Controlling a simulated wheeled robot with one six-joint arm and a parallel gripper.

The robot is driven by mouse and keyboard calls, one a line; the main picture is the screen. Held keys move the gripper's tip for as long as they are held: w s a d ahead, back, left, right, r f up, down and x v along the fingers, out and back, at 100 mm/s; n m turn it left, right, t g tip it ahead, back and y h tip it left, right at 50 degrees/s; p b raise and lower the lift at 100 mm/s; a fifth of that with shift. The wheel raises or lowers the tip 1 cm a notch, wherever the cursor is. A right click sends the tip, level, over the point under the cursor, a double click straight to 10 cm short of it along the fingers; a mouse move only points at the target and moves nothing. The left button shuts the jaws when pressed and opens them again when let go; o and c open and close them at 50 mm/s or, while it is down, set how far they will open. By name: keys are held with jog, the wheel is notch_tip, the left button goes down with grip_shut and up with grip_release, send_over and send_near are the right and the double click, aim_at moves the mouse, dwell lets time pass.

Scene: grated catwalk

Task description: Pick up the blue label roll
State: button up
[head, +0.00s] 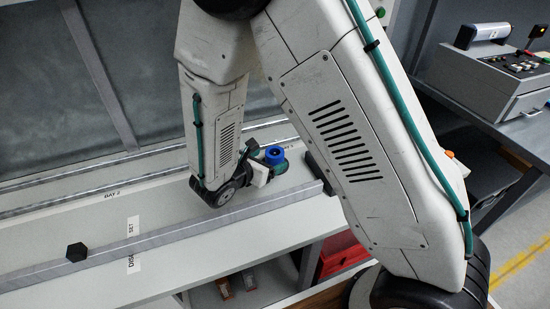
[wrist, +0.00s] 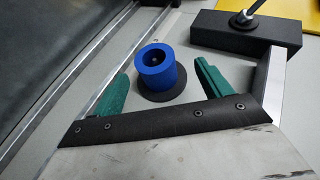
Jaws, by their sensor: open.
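The blue label roll (wrist: 156,68) stands upright on a dark round base in the wrist view, with a hole in its top. In the head view the blue roll (head: 274,155) shows on the grey work surface, just beyond my gripper's end. My gripper (wrist: 165,84) is open, with one green finger on the left and one on the right of the roll. Gaps show between the roll and both fingers. In the head view my gripper (head: 268,165) is small and partly hidden by its own wrist parts.
A black block with a clamp screw (wrist: 245,30) stands right of the roll. Metal rails (head: 150,240) run along the surface. A small black hexagonal piece (head: 76,252) sits at the left. A control box (head: 490,80) stands on a bench at the right.

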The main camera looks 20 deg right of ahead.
aim_at(278, 154)
jog(key=x, duration=0.7)
jog(key=shift+w+f, duration=0.2)
jog(key=shift+w, duration=0.2)
jog(key=c, duration=1.1)
